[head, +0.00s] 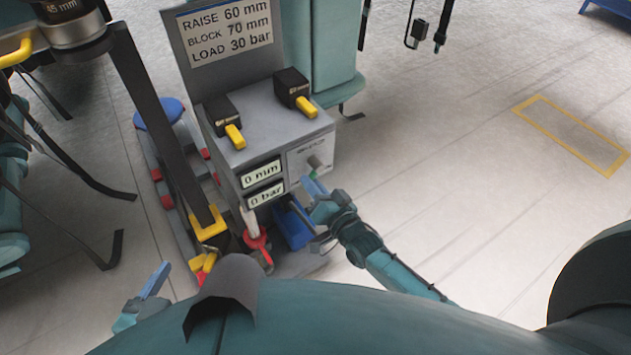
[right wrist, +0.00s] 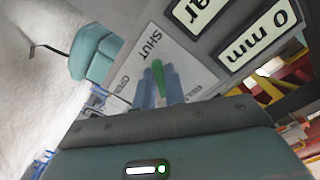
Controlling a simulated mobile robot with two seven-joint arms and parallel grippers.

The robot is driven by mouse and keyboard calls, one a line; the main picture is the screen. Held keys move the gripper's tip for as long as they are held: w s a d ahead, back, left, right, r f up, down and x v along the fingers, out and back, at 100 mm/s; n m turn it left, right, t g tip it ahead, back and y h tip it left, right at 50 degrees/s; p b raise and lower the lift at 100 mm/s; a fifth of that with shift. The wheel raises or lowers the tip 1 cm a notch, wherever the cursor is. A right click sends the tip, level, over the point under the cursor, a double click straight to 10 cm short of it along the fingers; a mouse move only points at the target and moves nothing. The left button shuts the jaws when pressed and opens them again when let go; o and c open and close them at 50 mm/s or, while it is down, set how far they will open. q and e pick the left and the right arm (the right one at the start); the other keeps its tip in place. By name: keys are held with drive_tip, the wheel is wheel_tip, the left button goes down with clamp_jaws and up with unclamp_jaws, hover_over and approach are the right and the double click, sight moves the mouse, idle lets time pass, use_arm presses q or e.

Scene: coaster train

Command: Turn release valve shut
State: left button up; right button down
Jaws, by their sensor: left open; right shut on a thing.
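The release valve's green handle (right wrist: 158,76) stands between the blue fingers of my right gripper (right wrist: 162,82) in the right wrist view. The fingers are shut on it, in front of a pale label plate (right wrist: 190,62) marked SHUT at its upper left. In the head view, the right gripper (head: 312,187) is at the front of the grey control box, and only a bit of the green handle (head: 313,174) shows. My left gripper (head: 152,283) is open and empty at the lower left, away from the box.
A blue bin (head: 294,226) and a red-and-white pump handle (head: 257,240) are close below.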

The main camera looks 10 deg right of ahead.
use_arm(q)
drive_tip(key=shift+a+r, duration=0.15)
use_arm(e)
drive_tip(key=shift+s+a+r+m, duration=0.1)
drive_tip(key=shift+a+r+m, duration=0.05)
drive_tip(key=shift+m, duration=0.45)
use_arm(q)
drive_tip(key=shift+r, duration=0.1)
use_arm(e)
drive_tip(key=c, duration=1.5)
unclamp_jaws()
drive_tip(key=shift+o, duration=0.2)
use_arm(q)
drive_tip(key=shift+s+a+r+n+t+p, duration=0.15)
drive_tip(key=shift+a+r+n+p, duration=0.15)
drive_tip(key=shift+r+p, duration=0.35)
drive_tip(key=shift+s+a+r+n+t+p, duration=0.15)
drive_tip(key=shift+r+n+p, duration=0.15)
drive_tip(key=shift+r+p, duration=0.35)
use_arm(e)
drive_tip(key=v, duration=1.3)
use_arm(q)
drive_tip(key=shift+w, duration=0.1)
use_arm(e)
drive_tip(key=shift+s+r, duration=0.1)
